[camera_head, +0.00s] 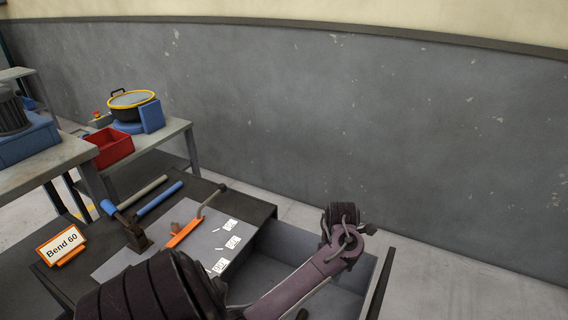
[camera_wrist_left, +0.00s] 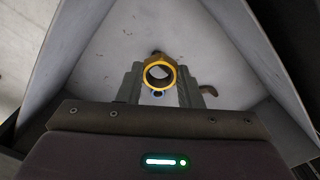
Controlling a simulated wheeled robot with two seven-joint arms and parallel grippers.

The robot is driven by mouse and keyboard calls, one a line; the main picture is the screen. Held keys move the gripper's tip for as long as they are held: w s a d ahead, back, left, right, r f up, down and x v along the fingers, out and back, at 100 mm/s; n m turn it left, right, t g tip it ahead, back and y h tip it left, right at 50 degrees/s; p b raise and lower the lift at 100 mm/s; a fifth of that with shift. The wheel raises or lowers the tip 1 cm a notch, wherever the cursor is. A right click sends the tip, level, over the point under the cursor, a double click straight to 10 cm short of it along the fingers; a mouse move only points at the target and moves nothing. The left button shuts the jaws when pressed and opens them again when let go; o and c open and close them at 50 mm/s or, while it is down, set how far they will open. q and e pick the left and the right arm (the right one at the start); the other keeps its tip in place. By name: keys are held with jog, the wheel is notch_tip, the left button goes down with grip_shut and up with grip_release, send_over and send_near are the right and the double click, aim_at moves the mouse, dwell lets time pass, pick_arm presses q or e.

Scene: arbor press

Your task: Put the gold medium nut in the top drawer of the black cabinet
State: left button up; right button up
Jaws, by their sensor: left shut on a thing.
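The gold medium nut (camera_wrist_left: 159,60) is held upright between the grey fingers of my left gripper (camera_wrist_left: 160,76), which is shut on it. In the left wrist view, the light grey inside of an open drawer (camera_wrist_left: 92,62) spreads out beyond the nut. In the head view, the black cabinet (camera_head: 262,211) has its drawer (camera_head: 342,303) pulled out to the right, and my left arm reaches over it. The nut and the left fingertips cannot be made out in the head view. My right gripper is not in view.
On the cabinet top are a "Bend 60" sign (camera_head: 61,246), a blue-handled tool (camera_head: 158,198), an orange-based clamp (camera_head: 184,235) and white labels. A red bin (camera_head: 110,148) and a yellow-rimmed pot (camera_head: 132,99) stand on a table behind. The drawer floor seen looks mostly clear.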

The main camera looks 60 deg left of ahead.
pick_arm(q)
jog(key=b, duration=0.4)
send_over(325, 312)
notch_tip(325, 312, down, 16)
jog(key=shift+r, duration=0.15)
notch_tip(325, 312, down, 4)
jog(key=shift+f+b, duration=0.1)
jog(key=shift+b, duration=0.7)
jog(key=shift+f, duration=0.2)
jog(key=o, duration=1.1)
jog(key=shift+c, duration=0.2)
